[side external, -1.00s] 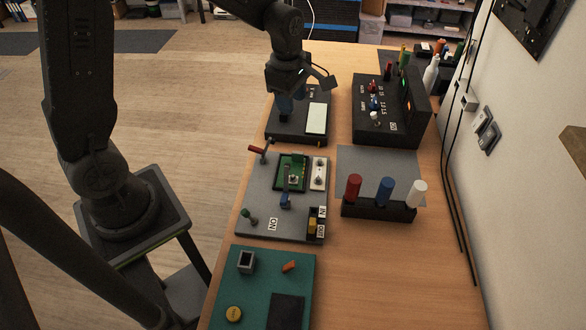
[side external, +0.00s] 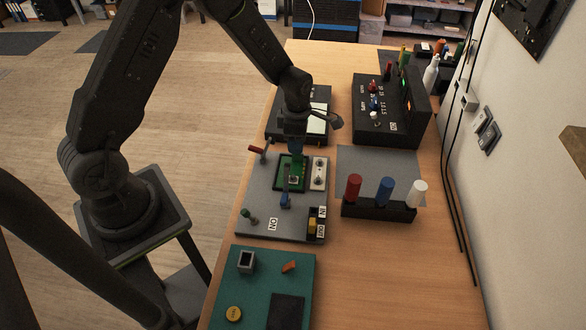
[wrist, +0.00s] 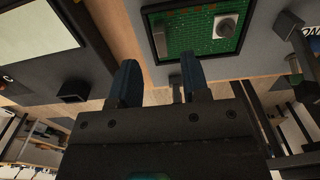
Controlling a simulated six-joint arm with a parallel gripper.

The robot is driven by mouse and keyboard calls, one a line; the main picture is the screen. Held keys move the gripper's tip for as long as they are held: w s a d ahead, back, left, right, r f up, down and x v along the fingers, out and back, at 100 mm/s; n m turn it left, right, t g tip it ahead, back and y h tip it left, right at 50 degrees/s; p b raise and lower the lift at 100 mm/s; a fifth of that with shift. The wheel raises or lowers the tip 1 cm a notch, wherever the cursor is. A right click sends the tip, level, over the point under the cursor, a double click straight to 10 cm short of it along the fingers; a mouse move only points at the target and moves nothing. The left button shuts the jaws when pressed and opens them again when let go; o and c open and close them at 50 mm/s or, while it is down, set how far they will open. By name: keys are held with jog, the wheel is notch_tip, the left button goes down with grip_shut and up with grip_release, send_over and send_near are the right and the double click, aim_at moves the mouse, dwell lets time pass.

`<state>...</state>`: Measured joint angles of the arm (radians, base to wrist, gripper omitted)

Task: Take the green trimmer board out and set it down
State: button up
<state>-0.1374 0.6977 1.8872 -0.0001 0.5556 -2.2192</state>
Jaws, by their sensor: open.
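The green trimmer board (side external: 284,183) sits in a dark frame on the grey panel (side external: 255,205). My gripper (side external: 296,154) is close above it in the side view and hides its far part. The fingers point towards the board's edge. I cannot tell whether they touch it.
A red-handled lever (side external: 257,150), a blue lever (side external: 285,201) and a white plate (side external: 318,174) are close around the board. A rack with coloured handles (side external: 378,209) stands right. A teal mat (side external: 262,290) with small parts lies in front, partly bare.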

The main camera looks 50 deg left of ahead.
notch_tip(320, 180, down, 5)
jog(key=shift+d+r, duration=0.1)
jog(key=shift+d, duration=0.05)
jog(key=shift+c, duration=0.4)
grip_shut()
